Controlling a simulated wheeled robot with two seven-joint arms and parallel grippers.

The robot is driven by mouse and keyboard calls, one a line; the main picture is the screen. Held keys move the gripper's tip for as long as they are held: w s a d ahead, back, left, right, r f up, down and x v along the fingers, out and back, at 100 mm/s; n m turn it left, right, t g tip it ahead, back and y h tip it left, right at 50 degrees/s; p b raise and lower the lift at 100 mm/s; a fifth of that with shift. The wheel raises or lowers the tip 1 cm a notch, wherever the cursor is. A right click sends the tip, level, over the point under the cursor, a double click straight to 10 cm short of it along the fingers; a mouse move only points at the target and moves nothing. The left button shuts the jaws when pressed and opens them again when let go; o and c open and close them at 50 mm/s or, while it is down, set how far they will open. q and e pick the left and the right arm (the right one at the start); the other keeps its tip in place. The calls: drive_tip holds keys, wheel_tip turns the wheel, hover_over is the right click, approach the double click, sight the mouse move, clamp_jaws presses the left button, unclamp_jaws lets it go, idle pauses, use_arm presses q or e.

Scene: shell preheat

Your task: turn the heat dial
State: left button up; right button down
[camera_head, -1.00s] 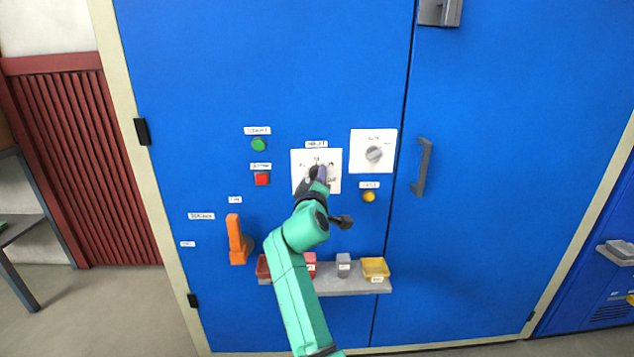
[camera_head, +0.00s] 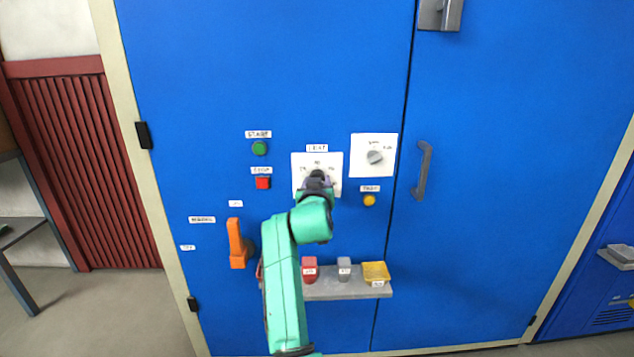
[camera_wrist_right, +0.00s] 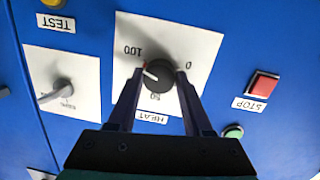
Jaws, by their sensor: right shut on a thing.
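The heat dial is a round black knob (camera_wrist_right: 160,80) with a white pointer line, on a white plate marked 0, 50 and 100. In the right wrist view the pointer faces left, between the 50 and 100 marks. My right gripper (camera_wrist_right: 163,88) has one finger on each side of the knob and is shut on it. In the head view the dial's white plate (camera_head: 299,161) shows under the HEAT label, and my right gripper (camera_head: 318,178) covers the knob. My left gripper is not in view.
A second white plate with a grey knob (camera_head: 374,157) is to the right. Green (camera_head: 260,148) and red (camera_head: 263,183) buttons are to the left, a yellow one (camera_head: 369,200) lies below right. An orange lever (camera_head: 237,245) and a shelf (camera_head: 335,291) with small bins are lower.

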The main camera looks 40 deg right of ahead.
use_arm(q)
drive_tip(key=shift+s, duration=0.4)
use_arm(e)
drive_tip(key=shift+r+m, duration=0.2)
drive_tip(key=shift+m, duration=0.7)
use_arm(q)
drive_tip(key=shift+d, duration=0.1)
use_arm(e)
drive_tip(key=shift+c, duration=1.6)
unclamp_jaws()
drive_tip(key=shift+f, duration=0.1)
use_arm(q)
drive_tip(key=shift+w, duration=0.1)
